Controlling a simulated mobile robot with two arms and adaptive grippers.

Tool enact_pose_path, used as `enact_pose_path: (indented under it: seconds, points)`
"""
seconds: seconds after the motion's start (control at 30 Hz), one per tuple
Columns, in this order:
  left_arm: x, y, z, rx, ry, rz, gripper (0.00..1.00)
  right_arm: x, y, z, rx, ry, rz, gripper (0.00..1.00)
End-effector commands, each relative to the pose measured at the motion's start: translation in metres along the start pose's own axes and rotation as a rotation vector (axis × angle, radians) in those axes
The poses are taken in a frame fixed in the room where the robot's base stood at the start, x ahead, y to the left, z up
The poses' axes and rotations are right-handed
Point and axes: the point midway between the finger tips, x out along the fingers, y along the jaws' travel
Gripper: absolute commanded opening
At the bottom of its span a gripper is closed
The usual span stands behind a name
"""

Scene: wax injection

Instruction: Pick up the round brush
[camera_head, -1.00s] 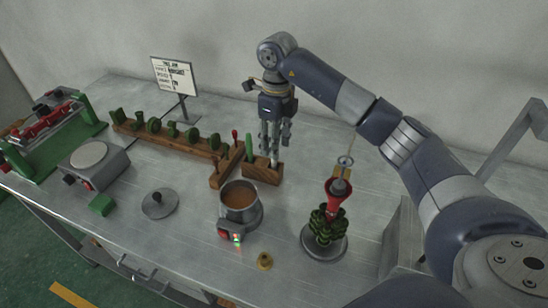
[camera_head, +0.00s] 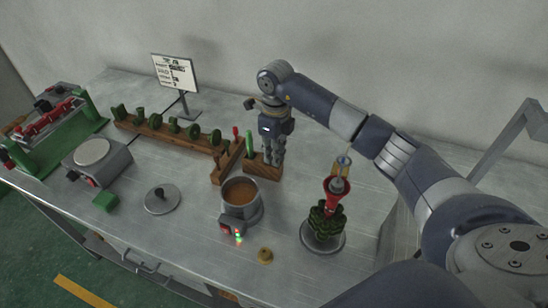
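My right gripper (camera_head: 272,152) points straight down at the right end of the wooden rack, over a small wooden block (camera_head: 262,170). Its fingers look close together, with the tips at the top of the block. I cannot make out a round brush; anything between the fingers is hidden by them. A green-handled tool (camera_head: 249,143) stands upright in the block just left of the gripper, apart from it. A thin red-tipped tool (camera_head: 235,133) stands further left. My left gripper is not in view.
A pot of brown liquid (camera_head: 240,193) stands in front of the block. A stand with a red funnel and green pieces (camera_head: 325,217) is to the right. A wooden rack of green pieces (camera_head: 165,137), a lid (camera_head: 162,199) and a sign (camera_head: 175,72) are to the left.

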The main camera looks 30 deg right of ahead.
Motion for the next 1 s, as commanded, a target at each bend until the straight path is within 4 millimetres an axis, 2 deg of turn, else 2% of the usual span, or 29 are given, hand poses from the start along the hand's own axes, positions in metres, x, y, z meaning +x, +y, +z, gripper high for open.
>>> enact_pose_path:
  seconds: [0.3, 0.43, 0.8, 1.0]
  points:
    - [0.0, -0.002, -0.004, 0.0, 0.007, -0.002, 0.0, -0.001, 0.0, 0.0, 0.0, 0.0, 0.0, 0.0]
    - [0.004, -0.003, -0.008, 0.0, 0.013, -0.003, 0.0, -0.009, 0.0, 0.001, -0.001, -0.002, -0.002, 0.0]
    - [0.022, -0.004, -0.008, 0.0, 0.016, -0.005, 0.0, -0.078, 0.002, 0.001, 0.0, -0.003, -0.002, 0.0]
    - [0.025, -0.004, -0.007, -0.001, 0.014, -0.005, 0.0, -0.098, 0.003, 0.0, 0.0, 0.0, 0.0, 0.0]
